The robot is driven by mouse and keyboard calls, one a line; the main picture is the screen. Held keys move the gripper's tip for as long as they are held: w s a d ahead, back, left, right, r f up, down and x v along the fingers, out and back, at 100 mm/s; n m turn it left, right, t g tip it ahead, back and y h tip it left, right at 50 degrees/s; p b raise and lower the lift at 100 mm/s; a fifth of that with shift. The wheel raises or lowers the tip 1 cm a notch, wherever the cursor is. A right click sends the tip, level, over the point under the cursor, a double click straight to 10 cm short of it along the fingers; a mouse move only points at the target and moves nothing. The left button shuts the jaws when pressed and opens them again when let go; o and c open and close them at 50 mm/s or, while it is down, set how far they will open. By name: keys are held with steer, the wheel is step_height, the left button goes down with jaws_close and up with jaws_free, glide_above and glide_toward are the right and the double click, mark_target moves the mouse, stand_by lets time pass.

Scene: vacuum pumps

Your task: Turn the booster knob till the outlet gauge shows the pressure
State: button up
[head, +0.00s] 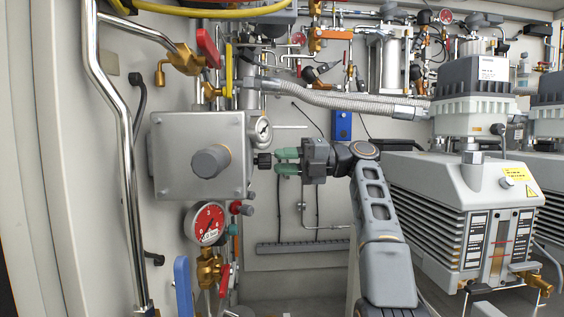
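A grey box (168,160) is mounted on the wall at the left, with a large round grey knob (210,161) on its front. A small black ribbed knob (263,160) sticks out from the box's right side. A white-faced gauge (262,130) sits just above the black knob, seen at a slant; its reading is too small to tell. My gripper (279,161) points left with two green fingers parted. The fingertips are close to the black knob's right end; I cannot tell whether they touch it. I cannot tell which knob is the booster's.
A red-faced gauge (209,223) on brass fittings stands below the box. A silver pipe (125,150) runs down the left. A ribbed metal hose (345,101) passes above my arm. A large vacuum pump (460,205) stands at the right.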

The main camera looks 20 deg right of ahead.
steer(key=shift+s+d, duration=0.15)
steer(key=shift+d, duration=0.55)
steer(key=s+d+p, duration=0.1)
steer(key=d+p, duration=0.1)
steer(key=d, duration=0.4)
stand_by(0.4)
steer(key=shift+s, duration=0.1)
